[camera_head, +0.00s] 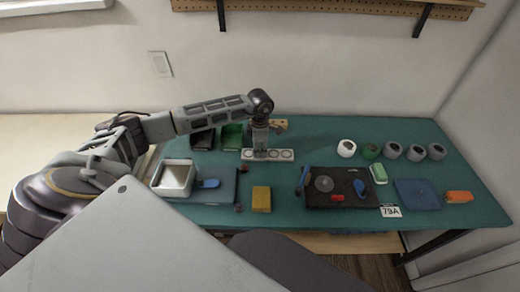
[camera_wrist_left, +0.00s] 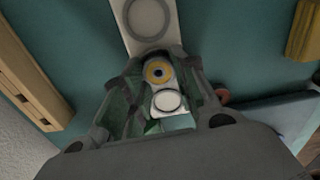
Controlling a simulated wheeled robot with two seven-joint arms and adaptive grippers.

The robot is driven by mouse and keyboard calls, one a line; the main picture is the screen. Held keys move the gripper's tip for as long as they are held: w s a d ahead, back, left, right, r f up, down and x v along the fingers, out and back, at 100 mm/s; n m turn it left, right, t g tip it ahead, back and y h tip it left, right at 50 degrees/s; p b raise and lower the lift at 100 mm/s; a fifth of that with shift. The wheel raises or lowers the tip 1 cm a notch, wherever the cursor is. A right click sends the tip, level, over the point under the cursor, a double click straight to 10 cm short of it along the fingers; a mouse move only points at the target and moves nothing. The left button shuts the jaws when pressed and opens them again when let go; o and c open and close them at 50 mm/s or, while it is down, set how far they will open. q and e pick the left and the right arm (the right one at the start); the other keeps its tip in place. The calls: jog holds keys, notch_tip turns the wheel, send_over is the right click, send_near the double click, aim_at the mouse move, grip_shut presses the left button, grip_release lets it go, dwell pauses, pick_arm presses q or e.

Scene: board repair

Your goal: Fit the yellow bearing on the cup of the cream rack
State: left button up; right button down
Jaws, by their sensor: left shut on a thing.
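The cream rack (camera_head: 285,155) lies toward the back middle of the teal table, with a row of round cups. In the left wrist view the rack (camera_wrist_left: 155,40) runs under my gripper, and one ringed cup lies beyond the fingers. My left gripper (camera_head: 261,149) points down over the rack's left-middle part. It is shut on the yellow bearing (camera_wrist_left: 158,72), a small yellow ring with a dark centre, which shows between the fingers (camera_wrist_left: 155,88). A white round face shows just below the bearing there. I cannot tell whether the bearing touches a cup. The head view hides the bearing.
Several white, green and grey rolls (camera_head: 392,151) stand at the back right. A black mat (camera_head: 325,200) with small parts lies right of the middle. A yellow block (camera_head: 261,198) sits in front of the rack. A white tray (camera_head: 157,183) and green bin (camera_head: 232,135) are left.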

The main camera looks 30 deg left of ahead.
pick_arm(q)
jog(key=shift+s+f, duration=0.15)
jog(key=shift+f, duration=0.1)
dwell(0.5)
jog(key=o, duration=0.9)
jog(key=shift+c, duration=0.2)
jog(key=shift+o, duration=0.5)
jog(key=shift+o, duration=0.3)
jog(key=o, duration=0.4)
jog(key=shift+r, duration=0.1)
jog(key=shift+r, duration=0.1)
jog(key=shift+r+p, duration=1.85)
jog(key=shift+r, duration=1.55)
